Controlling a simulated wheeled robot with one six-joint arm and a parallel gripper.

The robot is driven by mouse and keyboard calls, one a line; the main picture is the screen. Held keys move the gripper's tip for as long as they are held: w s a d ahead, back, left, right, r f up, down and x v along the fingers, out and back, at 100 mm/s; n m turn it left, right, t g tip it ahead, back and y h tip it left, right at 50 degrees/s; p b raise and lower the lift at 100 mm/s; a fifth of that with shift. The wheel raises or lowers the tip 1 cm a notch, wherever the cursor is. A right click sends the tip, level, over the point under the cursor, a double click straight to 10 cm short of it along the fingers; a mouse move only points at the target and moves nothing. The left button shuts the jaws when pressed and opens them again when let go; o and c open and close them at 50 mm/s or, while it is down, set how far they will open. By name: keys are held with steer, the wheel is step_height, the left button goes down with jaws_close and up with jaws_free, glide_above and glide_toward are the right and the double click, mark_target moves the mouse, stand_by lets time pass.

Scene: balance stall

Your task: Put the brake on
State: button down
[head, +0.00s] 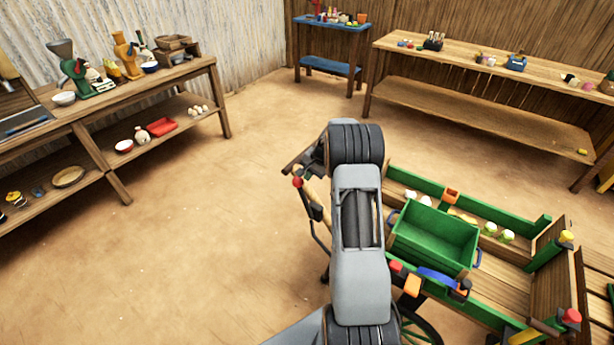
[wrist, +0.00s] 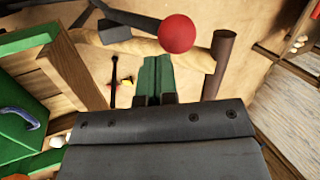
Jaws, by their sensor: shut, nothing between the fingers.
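A lever with a red ball knob (head: 297,181) stands at the left end of a green and wooden cart (head: 540,225). It looks like the brake lever, but no label shows. In the wrist view the red knob (wrist: 178,34) is large and lies just beyond my fingertips, slightly right of them. My gripper (wrist: 158,62) is shut and empty, its green fingers together. I see no contact with the knob, though the depth gap is hard to judge. In the head view my arm hides the gripper and part of the lever's surroundings.
A green crate (head: 435,235) sits on the cart, also at left in the wrist view (wrist: 18,125). A wooden handle bar (wrist: 145,45) and post (wrist: 219,62) lie close to the knob. Shelves (head: 168,80) and a long table (head: 480,62) stand along the walls. The floor at left is clear.

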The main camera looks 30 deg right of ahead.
steer(key=w+v, duration=0.1)
steer(key=v, duration=1)
steer(key=shift+r+b, duration=0.35)
steer(key=shift+r, duration=0.05)
steer(key=s+a+f+n+g, duration=0.2)
steer(key=s+a, duration=0.2)
steer(key=s, duration=0.3)
steer(key=s+a+r+n+t+h, duration=0.1)
steer(key=s+a+r+n, duration=0.3)
steer(key=s+a, duration=0.5)
steer(key=s+a+r+n+t+h, duration=0.1)
steer(key=s+a+r+n, duration=0.3)
steer(key=s+a, duration=0.5)
steer(key=shift+s+a+r+n+h, duration=0.4)
steer(key=shift+a+n+h, duration=0.2)
steer(key=shift+a+n, duration=0.45)
steer(key=shift+m, duration=0.25)
